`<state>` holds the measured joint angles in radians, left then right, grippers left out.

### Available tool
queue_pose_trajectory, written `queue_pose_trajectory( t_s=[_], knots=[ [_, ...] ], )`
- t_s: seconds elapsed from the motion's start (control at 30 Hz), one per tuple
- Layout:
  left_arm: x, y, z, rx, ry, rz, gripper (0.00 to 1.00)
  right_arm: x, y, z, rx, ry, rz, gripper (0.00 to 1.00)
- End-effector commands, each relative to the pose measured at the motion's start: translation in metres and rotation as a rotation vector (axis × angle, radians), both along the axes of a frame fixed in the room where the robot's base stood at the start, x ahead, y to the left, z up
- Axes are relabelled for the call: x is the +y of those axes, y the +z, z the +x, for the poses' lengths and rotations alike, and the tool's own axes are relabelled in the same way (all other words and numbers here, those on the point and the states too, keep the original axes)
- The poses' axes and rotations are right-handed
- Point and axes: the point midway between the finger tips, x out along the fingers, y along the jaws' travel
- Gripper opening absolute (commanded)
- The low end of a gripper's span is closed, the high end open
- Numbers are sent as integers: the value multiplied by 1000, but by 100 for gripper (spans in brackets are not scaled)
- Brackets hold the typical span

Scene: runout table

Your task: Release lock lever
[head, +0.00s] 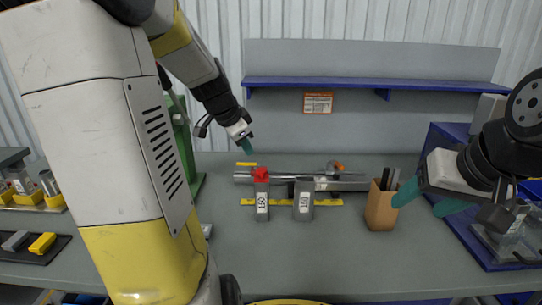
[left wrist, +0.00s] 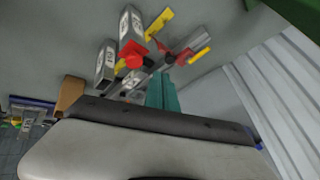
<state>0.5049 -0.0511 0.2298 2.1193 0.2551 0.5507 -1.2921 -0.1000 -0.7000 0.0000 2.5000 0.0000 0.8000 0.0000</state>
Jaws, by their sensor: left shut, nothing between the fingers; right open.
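A long grey metal bar fixture (head: 335,184) lies across the table. A grey block with a number label (head: 262,207) stands in front of its left part, with a red star-shaped knob (head: 261,174) showing at its top. A second labelled grey block (head: 303,200) stands to the right. A small orange part (head: 338,166) shows behind the bar; I cannot tell which part is the lock lever. My left gripper (head: 249,150) is shut and empty, above and left of the red knob; its teal fingers show in the left wrist view (left wrist: 163,93). My right gripper (head: 423,200) is open and empty.
A brown holder (head: 381,207) with dark tools stands just left of my right gripper. A yellow strip (head: 328,202) lies by the blocks. A green upright (head: 184,140) is left of my left gripper. A blue shelf (head: 370,84) hangs behind. The front middle of the table is clear.

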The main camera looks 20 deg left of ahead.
Motion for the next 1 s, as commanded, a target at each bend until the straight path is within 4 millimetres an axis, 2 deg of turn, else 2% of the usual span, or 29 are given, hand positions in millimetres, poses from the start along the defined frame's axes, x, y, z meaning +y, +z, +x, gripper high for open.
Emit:
queue_pose_trajectory(
  t_s=[0.03,0.1,0.2,0.3,0.47,0.9,1.0],
  knots=[
    [20,-14,14,-4,-31,20,0,0,0,0,0,0,0,62],
    [41,-26,28,-21,-83,55,0,0,0,0,0,0,0,62],
    [60,-37,41,-39,-132,89,0,0,0,0,0,0,0,62],
    [69,-43,47,-49,-156,107,0,0,0,0,0,0,0,62],
    [69,-55,55,-51,-167,111,0,0,0,0,0,0,0,62],
    [57,-129,103,-50,-166,110,0,0,0,0,0,0,0,62],
    [66,-131,118,-52,-166,113,0,0,0,0,0,0,0,62]
  ],
)
